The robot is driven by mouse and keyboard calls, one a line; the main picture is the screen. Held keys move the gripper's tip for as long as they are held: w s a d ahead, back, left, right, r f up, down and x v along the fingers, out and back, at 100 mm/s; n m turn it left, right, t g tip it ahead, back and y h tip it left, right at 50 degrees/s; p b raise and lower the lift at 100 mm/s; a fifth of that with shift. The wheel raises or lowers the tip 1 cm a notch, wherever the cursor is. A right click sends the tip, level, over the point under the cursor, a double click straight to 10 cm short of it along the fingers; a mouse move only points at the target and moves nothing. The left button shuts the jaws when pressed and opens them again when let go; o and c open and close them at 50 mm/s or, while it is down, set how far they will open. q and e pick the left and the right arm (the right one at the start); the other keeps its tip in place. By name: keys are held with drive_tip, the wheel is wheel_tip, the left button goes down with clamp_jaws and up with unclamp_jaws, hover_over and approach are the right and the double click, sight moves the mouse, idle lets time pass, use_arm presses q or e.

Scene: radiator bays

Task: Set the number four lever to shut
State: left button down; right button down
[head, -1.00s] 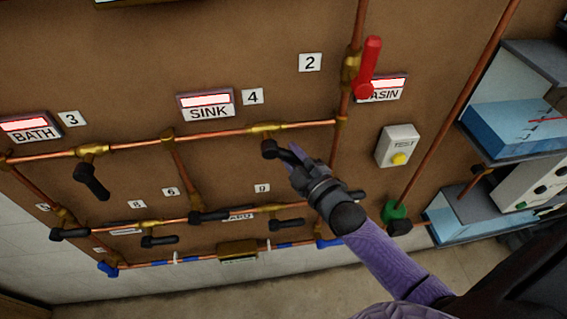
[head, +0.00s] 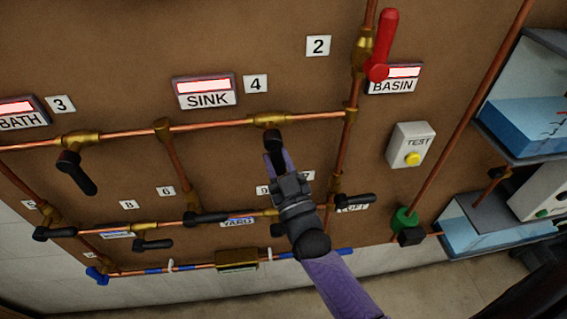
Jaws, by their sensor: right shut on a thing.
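The number 4 tag (head: 255,84) is on the brown board beside the SINK plate (head: 206,97). Below it, a brass valve (head: 268,120) sits on the upper copper pipe. The number four lever (head: 272,140) is black and hangs from this valve. It points down, across the pipe. My right gripper (head: 275,160) is shut on the lever, and its jaws and wrist hide most of the handle. My left gripper is not in view.
A red lever (head: 382,45) is by tag 2 (head: 318,46). Another black lever (head: 75,172) hangs below tag 3 (head: 60,104). Lower black levers (head: 205,218) are close to my right wrist. A test box (head: 409,146) with a yellow button is to the right.

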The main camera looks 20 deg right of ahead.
drive_tip(key=shift+w+a+m+h+b, duration=0.1)
drive_tip(key=shift+a+m+h+b, duration=0.15)
drive_tip(key=shift+m, duration=0.3)
drive_tip(key=shift+a+m+h+b, duration=0.15)
drive_tip(key=shift+m+h, duration=0.2)
drive_tip(key=shift+m, duration=0.2)
drive_tip(key=shift+c, duration=2)
unclamp_jaws()
drive_tip(key=b+v, duration=0.1)
drive_tip(key=v, duration=0.9)
drive_tip(key=shift+w+f, duration=0.1)
drive_tip(key=shift+f, duration=0.05)
